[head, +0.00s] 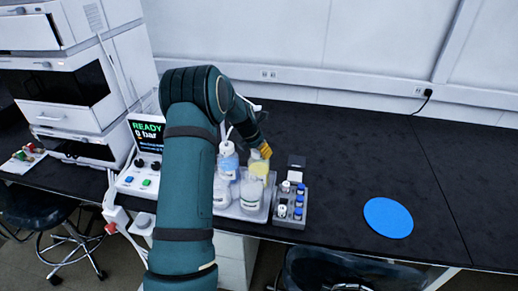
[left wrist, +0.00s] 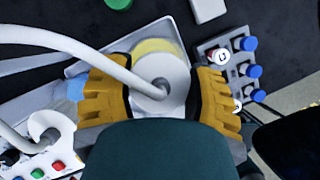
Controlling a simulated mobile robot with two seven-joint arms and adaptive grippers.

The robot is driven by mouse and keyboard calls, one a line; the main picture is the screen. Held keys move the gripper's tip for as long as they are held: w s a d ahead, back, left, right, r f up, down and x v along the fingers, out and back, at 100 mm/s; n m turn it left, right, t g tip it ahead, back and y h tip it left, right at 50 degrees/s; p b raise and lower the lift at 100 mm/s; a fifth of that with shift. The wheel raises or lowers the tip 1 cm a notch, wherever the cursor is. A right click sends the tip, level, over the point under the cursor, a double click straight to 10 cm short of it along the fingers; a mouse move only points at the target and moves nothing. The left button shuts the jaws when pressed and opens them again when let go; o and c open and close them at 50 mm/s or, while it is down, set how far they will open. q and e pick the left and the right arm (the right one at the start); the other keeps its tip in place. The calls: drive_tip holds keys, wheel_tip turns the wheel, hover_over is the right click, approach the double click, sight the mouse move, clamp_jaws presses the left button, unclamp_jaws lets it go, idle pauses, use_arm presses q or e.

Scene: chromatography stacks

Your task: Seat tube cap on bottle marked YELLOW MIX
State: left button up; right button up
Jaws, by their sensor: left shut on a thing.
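The white tube cap (left wrist: 172,72), with a thick white tube running from its middle to the upper left, sits between the yellow fingers of my left gripper (left wrist: 160,93) in the left wrist view. My left gripper is shut on it. The bottle with yellow liquid (head: 259,169) stands upright in the tray in the head view, with the left gripper (head: 264,150) right at its top. In the left wrist view the yellow of this bottle (left wrist: 156,46) shows just behind the cap. Whether the cap touches the bottle's neck is hidden. No label is readable. My right gripper is out of view.
The grey tray (head: 239,213) also holds a bottle with blue liquid (head: 228,162) and clear bottles (head: 251,195). A grey vial rack (head: 290,221) stands close on the right. A pump unit reading READY (head: 147,129) is on the left. A blue disc (head: 388,218) lies on open bench.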

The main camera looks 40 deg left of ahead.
use_arm(q)
drive_tip(key=o, duration=1.4)
wheel_tip(320, 180, up, 5)
drive_tip(key=p, duration=0.5)
drive_tip(key=shift+r, duration=0.1)
drive_tip(key=shift+r+p, duration=0.85)
drive_tip(key=shift+r, duration=0.1)
drive_tip(key=shift+s+f, duration=0.1)
